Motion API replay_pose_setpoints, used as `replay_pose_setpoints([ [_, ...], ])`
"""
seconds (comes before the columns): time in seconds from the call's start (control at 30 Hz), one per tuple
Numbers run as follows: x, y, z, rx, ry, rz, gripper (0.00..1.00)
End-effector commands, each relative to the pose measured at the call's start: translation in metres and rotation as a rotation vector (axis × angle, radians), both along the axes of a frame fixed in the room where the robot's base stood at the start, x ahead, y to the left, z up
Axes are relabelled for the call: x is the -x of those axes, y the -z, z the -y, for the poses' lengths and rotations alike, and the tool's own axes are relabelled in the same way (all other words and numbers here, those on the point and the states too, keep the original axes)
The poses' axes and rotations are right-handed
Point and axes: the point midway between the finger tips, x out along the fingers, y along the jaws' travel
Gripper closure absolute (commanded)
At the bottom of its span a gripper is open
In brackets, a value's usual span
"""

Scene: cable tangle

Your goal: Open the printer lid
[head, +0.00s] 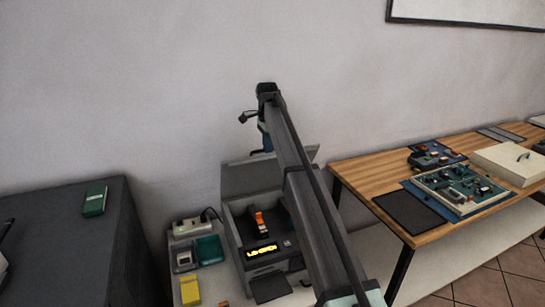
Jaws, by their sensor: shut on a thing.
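The printer (268,265) is a dark grey box with a yellow lit display on its front. It stands on a light low surface in the middle of the head view. Its grey lid (250,179) is raised at the back, and the inside shows an orange and black part. My gripper (262,152) is at the lid's top edge, shut on the lid. My arm crosses the right side of the printer and hides part of it and of the lid. The fingertips are small and hard to make out.
Left of the printer are a power strip (190,228), a teal tray (209,250) and a yellow block (190,291). A dark cabinet with a green box (95,201) stands further left. A wooden table (372,172) with circuit boards (459,188) is at right. The wall is close behind.

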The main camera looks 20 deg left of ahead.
Motion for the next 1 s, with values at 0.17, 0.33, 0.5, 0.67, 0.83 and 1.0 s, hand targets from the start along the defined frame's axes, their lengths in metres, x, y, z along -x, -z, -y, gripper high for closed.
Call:
replay_pose_setpoints([
  [0.17, -0.021, 0.001, -0.022, 0.071, 0.000, -0.071, 1.00],
  [0.33, -0.029, 0.001, -0.029, 0.113, 0.001, -0.111, 1.00],
  [0.5, -0.032, 0.001, -0.032, 0.132, 0.001, -0.131, 1.00],
  [0.67, -0.032, 0.001, -0.032, 0.138, 0.002, -0.136, 1.00],
  [0.83, -0.032, 0.002, -0.032, 0.138, 0.001, -0.136, 1.00],
  [1.0, -0.032, 0.001, -0.032, 0.137, 0.001, -0.136, 0.82],
])
